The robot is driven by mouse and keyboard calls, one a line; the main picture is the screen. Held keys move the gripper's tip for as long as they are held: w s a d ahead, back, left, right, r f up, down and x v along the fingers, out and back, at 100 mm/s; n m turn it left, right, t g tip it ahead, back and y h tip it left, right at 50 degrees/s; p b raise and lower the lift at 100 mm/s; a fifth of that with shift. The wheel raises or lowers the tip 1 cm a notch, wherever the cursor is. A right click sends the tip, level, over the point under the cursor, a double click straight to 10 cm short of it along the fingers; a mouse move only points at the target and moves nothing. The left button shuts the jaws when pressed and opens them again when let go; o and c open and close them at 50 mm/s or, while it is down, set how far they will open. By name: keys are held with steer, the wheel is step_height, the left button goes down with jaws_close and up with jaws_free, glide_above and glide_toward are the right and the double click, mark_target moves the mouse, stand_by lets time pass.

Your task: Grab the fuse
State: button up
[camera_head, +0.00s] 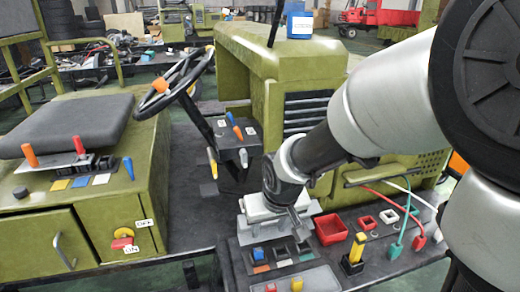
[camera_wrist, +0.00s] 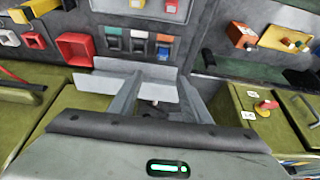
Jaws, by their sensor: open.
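A blue fuse (camera_head: 258,254) sits at the left end of a row of dark slots on the front panel. Orange, teal and white labels lie in front of the row. In the wrist view the fuse (camera_wrist: 163,52) is small and shows beside the orange label, beyond the fingers. My gripper (camera_wrist: 158,88) is open, with nothing seen between its fingers. In the head view my gripper (camera_head: 275,218) is above and behind the slot row, apart from the fuse. Its fingers are partly hidden there.
A red open box (camera_head: 330,229) stands right of the slots. A yellow-and-black lever (camera_head: 354,252) and several plugged cables are further right. A small box with coloured buttons (camera_head: 300,284) is at the front. The steering wheel (camera_head: 170,84) and seat (camera_head: 70,130) are at left.

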mark_target(259, 251)
steer(key=b+x, duration=0.2)
steer(key=x, duration=0.4)
steer(key=b+x, duration=0.2)
steer(key=x, duration=0.4)
steer(key=b+x, duration=0.2)
steer(key=x, duration=0.4)
steer(key=shift+s+a+f, duration=0.1)
steer(key=shift+s+a, duration=0.15)
steer(key=shift+a, duration=0.1)
steer(key=shift+c, duration=0.5)
jaws_close()
